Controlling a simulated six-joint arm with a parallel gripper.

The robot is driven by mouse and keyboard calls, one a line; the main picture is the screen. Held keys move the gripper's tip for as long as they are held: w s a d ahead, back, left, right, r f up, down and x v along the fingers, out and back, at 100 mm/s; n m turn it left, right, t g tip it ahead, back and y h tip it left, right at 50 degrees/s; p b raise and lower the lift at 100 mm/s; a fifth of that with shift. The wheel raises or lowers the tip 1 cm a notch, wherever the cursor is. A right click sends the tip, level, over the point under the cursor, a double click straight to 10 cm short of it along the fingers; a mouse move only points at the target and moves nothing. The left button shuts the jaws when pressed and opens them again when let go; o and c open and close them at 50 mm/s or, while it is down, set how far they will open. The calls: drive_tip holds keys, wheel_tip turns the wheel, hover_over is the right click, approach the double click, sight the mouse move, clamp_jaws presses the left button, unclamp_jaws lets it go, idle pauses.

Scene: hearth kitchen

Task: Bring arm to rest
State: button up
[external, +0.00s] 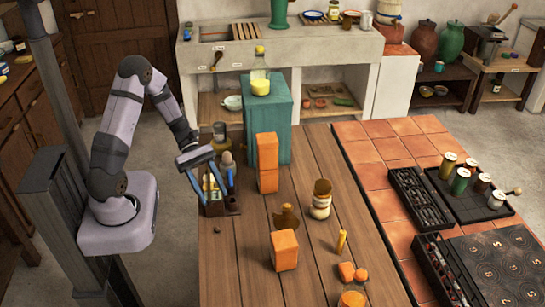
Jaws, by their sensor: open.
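My gripper (196,160) is at the left edge of the wooden table (225,270), on the end of my bent arm. Its jaws are open, and I see nothing held between them. It hangs over or just beside a dark caddy (222,207) that holds bottles and small tools. The gripper covers part of the caddy, and I cannot tell whether they touch.
Another orange block (285,250), a jar (320,200) and small orange pieces stand on the table. Black trays (420,200) with jars lie on the tiled area right.

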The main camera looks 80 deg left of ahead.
drive_tip(key=s+d+m+g+y+b, duration=0.2)
drive_tip(key=d+m+y, duration=0.7)
drive_tip(key=m, duration=1.3)
drive_tip(key=s+d+g, duration=0.2)
drive_tip(key=d+g, duration=0.1)
drive_tip(key=d, duration=0.1)
drive_tip(key=shift+d+m+y+b, duration=0.2)
drive_tip(key=shift+m+y+b, duration=0.1)
drive_tip(key=shift+m+b, duration=0.1)
drive_tip(key=shift+r, duration=0.1)
